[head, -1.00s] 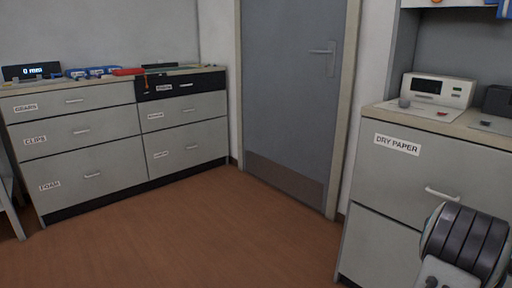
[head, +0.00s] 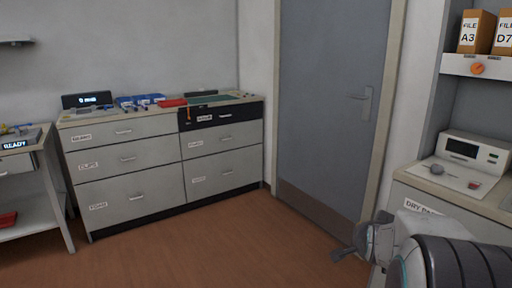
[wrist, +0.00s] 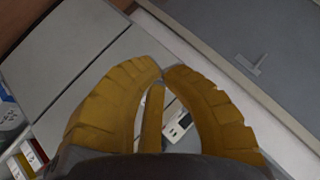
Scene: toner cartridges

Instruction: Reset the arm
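My gripper (wrist: 163,74) has yellow ribbed fingers in the wrist view. Their tips curve in and almost meet, with only a narrow gap, and I see nothing held between them. The yellow fingers do not show in the head view. Part of my arm (head: 450,262), white and dark ribbed, is at the lower right of the head view, in front of the right cabinet.
A grey drawer cabinet (head: 130,178) stands at the back left, with blue bins (head: 140,101) on top. A grey door (head: 325,110) is in the middle. A white device (head: 470,150) sits on the right counter. The brown floor (head: 200,250) is clear.

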